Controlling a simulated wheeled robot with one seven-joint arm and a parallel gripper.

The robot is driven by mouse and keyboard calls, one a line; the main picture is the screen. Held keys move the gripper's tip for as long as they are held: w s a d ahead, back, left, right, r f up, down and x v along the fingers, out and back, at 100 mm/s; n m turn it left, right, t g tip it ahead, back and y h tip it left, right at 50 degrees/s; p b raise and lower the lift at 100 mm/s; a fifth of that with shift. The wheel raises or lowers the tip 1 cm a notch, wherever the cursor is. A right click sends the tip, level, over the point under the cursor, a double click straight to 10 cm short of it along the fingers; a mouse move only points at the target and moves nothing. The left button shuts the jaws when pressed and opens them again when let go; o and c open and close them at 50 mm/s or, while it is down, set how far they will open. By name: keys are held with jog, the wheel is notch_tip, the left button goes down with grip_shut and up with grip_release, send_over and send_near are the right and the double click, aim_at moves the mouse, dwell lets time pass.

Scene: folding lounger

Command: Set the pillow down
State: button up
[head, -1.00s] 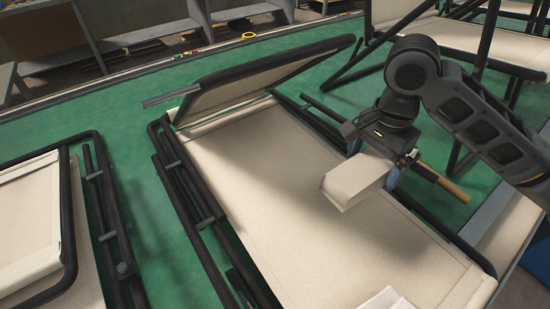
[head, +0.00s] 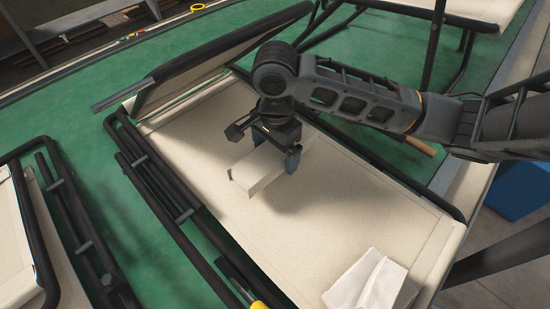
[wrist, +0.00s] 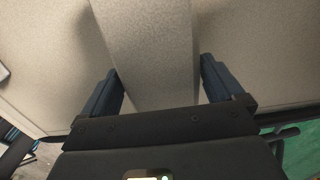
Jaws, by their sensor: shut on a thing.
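The pillow (head: 258,170) is a small beige block, held between the fingers of my gripper (head: 277,157). It is over the beige fabric of the folding lounger (head: 330,205), near the middle, below the raised backrest (head: 210,65). In the wrist view the pillow (wrist: 148,50) runs between the two dark blue fingers of my gripper (wrist: 160,88). It looks close to the fabric, but I cannot tell whether it touches.
A white folded cloth (head: 370,283) lies at the lounger's near end. A yellow-handled tool (head: 258,304) is by its lower left edge. Black tube frames stand on both sides. Bare fabric lies between the pillow and the cloth.

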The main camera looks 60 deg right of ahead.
aim_at(275, 162)
jog(key=shift+f, duration=2)
jog(key=o, duration=0.7)
jog(key=shift+f, duration=0.1)
jog(key=shift+o, duration=0.2)
notch_tip(275, 162, up, 12)
jog(key=shift+r+p, duration=0.15)
jog(key=shift+p, duration=0.4)
